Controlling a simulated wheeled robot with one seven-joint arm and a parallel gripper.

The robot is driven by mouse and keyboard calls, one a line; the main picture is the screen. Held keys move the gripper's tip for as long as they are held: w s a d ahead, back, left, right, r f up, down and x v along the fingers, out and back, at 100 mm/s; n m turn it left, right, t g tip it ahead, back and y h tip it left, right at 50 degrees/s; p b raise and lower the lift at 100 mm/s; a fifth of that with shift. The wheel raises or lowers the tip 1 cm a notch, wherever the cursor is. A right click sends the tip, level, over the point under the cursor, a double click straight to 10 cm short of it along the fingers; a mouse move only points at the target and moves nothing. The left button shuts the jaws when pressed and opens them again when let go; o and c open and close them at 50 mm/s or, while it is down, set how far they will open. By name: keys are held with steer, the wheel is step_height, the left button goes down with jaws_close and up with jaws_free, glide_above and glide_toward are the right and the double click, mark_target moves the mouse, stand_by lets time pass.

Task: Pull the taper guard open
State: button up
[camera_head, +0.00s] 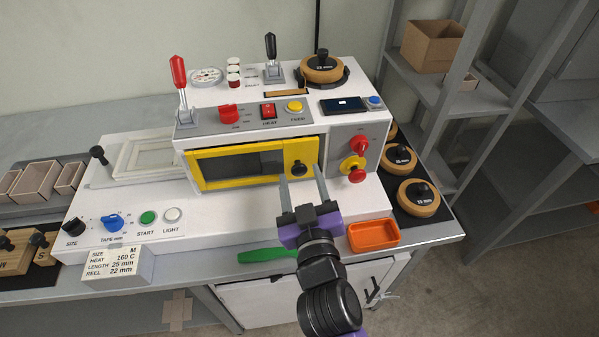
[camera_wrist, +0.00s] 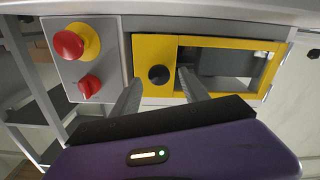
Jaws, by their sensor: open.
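The taper guard (camera_head: 213,184) is a yellow-framed dark window on the front of the white machine, and it looks closed. A round black knob (camera_head: 298,169) sits on its yellow panel at the right end. In the wrist view the guard (camera_wrist: 225,43) extends right of the knob (camera_wrist: 158,75). My gripper (camera_head: 301,176) is open in front of the panel, its two fingers reaching toward it. In the wrist view the fingertips of my gripper (camera_wrist: 158,78) appear on either side of the knob, with visible gaps. I cannot tell whether the tips reach as deep as the knob.
A red mushroom button (camera_head: 357,176) on a yellow base and a red rotary knob (camera_head: 360,146) stick out just right of the guard. An orange tray (camera_head: 372,235) and a green-handled tool (camera_head: 267,254) lie in front. A settings card block (camera_head: 117,267) stands at front left.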

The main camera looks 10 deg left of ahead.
steer(key=shift+x, duration=0.85)
jaws_close()
stand_by(0.8)
